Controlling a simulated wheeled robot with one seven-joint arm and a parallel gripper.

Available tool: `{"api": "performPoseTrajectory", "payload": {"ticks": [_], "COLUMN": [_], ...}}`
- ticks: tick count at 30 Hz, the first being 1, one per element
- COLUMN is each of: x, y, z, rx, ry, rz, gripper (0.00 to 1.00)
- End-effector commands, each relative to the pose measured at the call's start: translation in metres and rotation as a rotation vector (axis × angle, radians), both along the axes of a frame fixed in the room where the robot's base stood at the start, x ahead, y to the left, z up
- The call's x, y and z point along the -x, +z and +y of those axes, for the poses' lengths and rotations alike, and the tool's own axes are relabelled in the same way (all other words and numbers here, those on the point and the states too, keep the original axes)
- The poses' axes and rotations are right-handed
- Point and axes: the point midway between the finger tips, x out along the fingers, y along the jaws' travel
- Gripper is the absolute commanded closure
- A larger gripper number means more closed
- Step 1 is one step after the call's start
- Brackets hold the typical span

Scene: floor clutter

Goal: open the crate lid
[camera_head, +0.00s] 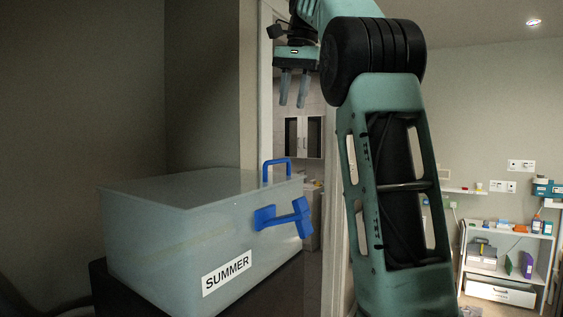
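A grey-green crate (165,245) with a white "SUMMER" label stands on a dark support at the left. Its flat lid (205,185) lies shut on top. A blue loop handle (277,168) stands up at the lid's right edge. A second blue handle (283,216) sits on the crate's right side face. My gripper (291,104) hangs above and slightly to the right of the loop handle, pointing down. Its two fingers are apart with a narrow gap, and nothing shows between them. It touches neither crate nor handle.
My arm fills the middle right of the view. A doorway with a wall cabinet (304,137) lies behind the gripper. White shelves (508,262) with small items stand at the far right. A dark wall is close behind the crate. The space above the lid is clear.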

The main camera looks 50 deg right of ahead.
Motion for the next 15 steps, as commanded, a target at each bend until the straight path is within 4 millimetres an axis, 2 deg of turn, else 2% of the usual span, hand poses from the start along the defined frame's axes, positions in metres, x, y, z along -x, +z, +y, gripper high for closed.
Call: {"api": "performPoseTrajectory", "payload": {"ticks": [1,15], "x": [-0.002,-0.019], "y": [-0.018,-0.1], "z": [0.001,0.003], "rx": [-0.002,-0.001], "ry": [0.002,0.004], "rz": [0.0,0.001], "gripper": [0.68,0.68]}}
